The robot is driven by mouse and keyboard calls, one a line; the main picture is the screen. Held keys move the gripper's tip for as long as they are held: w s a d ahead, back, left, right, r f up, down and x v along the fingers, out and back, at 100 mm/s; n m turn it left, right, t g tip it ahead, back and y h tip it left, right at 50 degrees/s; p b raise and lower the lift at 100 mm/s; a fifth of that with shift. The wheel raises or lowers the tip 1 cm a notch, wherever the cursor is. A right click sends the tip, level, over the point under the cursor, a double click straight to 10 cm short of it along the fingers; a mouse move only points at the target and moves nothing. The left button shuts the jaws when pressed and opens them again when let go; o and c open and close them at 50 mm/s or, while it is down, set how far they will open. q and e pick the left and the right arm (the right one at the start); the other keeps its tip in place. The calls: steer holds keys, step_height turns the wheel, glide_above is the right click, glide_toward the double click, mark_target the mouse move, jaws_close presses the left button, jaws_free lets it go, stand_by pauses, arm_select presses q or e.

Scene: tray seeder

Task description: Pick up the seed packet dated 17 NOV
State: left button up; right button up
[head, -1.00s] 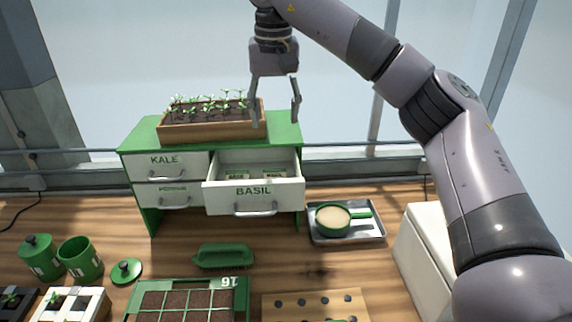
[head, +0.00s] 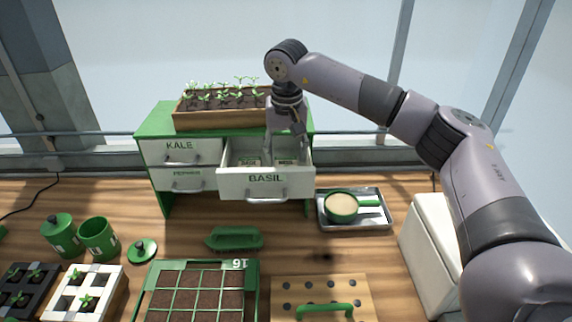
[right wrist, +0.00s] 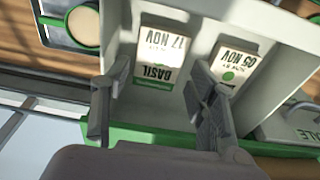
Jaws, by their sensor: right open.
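The seed packet dated 17 NOV (right wrist: 162,58) lies in the open BASIL drawer (head: 265,184), its label reading upside down in the right wrist view. A second packet, dated 05 NOV (right wrist: 237,62), lies beside it. My right gripper (head: 286,145) reaches down into the drawer from above in the head view. In the right wrist view my right gripper (right wrist: 160,78) is open, with one finger on each side of the 17 NOV packet. The right-hand finger stands between the two packets. Whether the fingers touch the packet cannot be told. My left gripper is not in view.
A seedling box (head: 222,122) stands on the green cabinet top close to my right gripper. The KALE drawer (head: 178,158) is shut. A metal tray (head: 384,217) with a green sieve (head: 341,207) is right of the cabinet. A green brush (head: 234,238) lies in front.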

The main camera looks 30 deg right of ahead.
mark_target(286, 161)
steer(key=f, duration=0.3)
steer(key=shift+w+d+f+p, duration=0.2)
steer(key=shift+w+d+p, duration=0.05)
steer(key=shift+w+p, duration=0.15)
steer(key=shift+s, duration=0.1)
steer(key=c, duration=0.7)
